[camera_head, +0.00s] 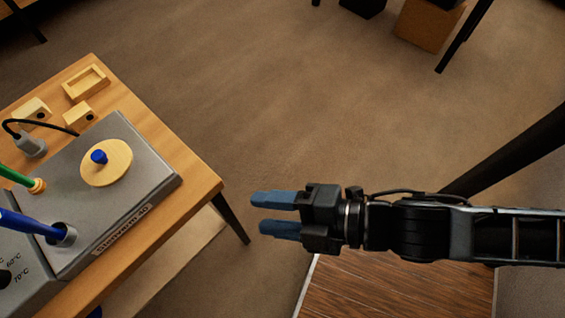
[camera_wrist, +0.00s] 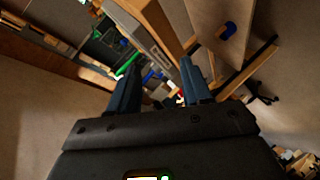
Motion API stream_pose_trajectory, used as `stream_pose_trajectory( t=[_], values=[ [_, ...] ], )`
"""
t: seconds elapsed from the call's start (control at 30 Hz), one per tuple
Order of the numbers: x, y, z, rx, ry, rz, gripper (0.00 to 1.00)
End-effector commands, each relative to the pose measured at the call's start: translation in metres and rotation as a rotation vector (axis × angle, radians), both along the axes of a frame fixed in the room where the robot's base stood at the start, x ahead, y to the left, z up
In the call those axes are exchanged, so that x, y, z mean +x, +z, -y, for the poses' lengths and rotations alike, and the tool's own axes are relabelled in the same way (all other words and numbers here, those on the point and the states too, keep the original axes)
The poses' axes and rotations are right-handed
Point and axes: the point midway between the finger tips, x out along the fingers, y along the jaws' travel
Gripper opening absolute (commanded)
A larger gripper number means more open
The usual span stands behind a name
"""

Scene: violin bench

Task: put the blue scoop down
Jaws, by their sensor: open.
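My gripper (camera_head: 258,213) is open and empty over the floor, to the right of the wooden bench and apart from it. Its two blue-grey fingers also show in the wrist view (camera_wrist: 160,68), with nothing held between them. I cannot identify the blue scoop for certain. A blue handle (camera_head: 25,223) leans out of a round metal opening in the grey box, its lower end hidden. A small blue object (camera_head: 95,312) shows at the bottom edge below the bench top. A blue object (camera_wrist: 228,30) lies on a pale board in the wrist view.
The wooden bench (camera_head: 196,178) carries the grey box (camera_head: 130,210), with a blue-knobbed wooden disc (camera_head: 106,170) and a green handle (camera_head: 15,177). A small wooden tray (camera_head: 86,84) and wooden blocks (camera_head: 79,117) sit behind. The floor between bench and gripper is clear.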

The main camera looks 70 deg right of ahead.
Motion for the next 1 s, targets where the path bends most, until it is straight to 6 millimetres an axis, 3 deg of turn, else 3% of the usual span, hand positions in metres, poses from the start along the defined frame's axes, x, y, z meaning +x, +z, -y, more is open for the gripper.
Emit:
stream_pose_trajectory(
  t=[0.03,0.2,0.4,1.0],
  values=[
    [-0.018,0.008,0.013,0.155,-0.079,-0.03,0.49],
    [-0.057,0.042,0.041,0.646,-0.315,-0.049,0.49],
    [-0.077,0.067,0.059,0.952,-0.463,-0.027,0.49],
    [-0.079,0.071,0.061,0.997,-0.483,-0.023,0.49]
  ],
)
